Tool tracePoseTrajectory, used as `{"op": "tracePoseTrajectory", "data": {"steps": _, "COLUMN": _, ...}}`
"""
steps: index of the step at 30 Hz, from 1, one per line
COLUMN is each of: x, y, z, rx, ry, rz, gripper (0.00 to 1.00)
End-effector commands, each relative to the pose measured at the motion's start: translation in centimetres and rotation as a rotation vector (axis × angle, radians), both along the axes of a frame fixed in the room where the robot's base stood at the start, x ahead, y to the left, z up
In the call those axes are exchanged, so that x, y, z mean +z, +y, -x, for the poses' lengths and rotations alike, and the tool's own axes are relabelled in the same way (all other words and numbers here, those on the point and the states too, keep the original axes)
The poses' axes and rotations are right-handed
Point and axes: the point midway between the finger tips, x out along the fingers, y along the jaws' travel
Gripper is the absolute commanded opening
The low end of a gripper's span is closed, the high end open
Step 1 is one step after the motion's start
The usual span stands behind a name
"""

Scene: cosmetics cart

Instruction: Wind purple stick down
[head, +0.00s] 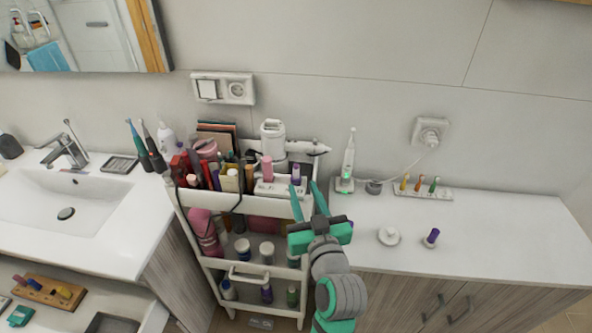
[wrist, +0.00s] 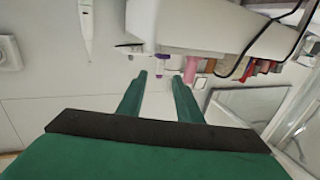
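A purple stick (head: 296,174) stands upright in a white holder (head: 268,189) on the cart's top tier, to the right of a pink stick (head: 267,167). My gripper (head: 304,186) is open, with its green fingers pointing toward the purple stick. In the wrist view the purple stick (wrist: 162,64) appears beyond the gap between the fingertips (wrist: 160,77), and the pink stick (wrist: 191,69) is to its right. The fingers look empty; contact with the stick cannot be told. Another small purple item (head: 432,236) with a pale base stands on the right counter.
The cart (head: 252,208) is crowded with bottles and brushes left of the holder. A white electric toothbrush (head: 348,162) and a rack (head: 424,192) of small coloured items stand on the right counter (head: 500,235). A white round item (head: 388,236) is nearby. The counter's right end is clear.

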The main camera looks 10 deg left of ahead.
Motion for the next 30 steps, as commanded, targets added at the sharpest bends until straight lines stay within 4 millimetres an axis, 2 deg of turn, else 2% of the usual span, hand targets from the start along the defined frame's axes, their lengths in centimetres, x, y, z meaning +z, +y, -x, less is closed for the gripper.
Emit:
{"op": "tracePoseTrajectory", "data": {"steps": 9, "x": 0.1, "y": 2.2, "z": -5.2, "rx": 0.002, "ry": 0.0, "rz": -0.004, "gripper": 0.32}}
{"op": "tracePoseTrajectory", "data": {"steps": 15, "x": 0.0, "y": 2.9, "z": -7.4, "rx": 0.0, "ry": 0.0, "rz": -0.003, "gripper": 0.32}}
{"op": "tracePoseTrajectory", "data": {"steps": 28, "x": 0.0, "y": 3.2, "z": -8.2, "rx": 0.0, "ry": -0.001, "rz": -0.001, "gripper": 0.32}}
{"op": "tracePoseTrajectory", "data": {"steps": 30, "x": 0.0, "y": 3.2, "z": -8.1, "rx": 0.0, "ry": -0.001, "rz": -0.001, "gripper": 0.15}}
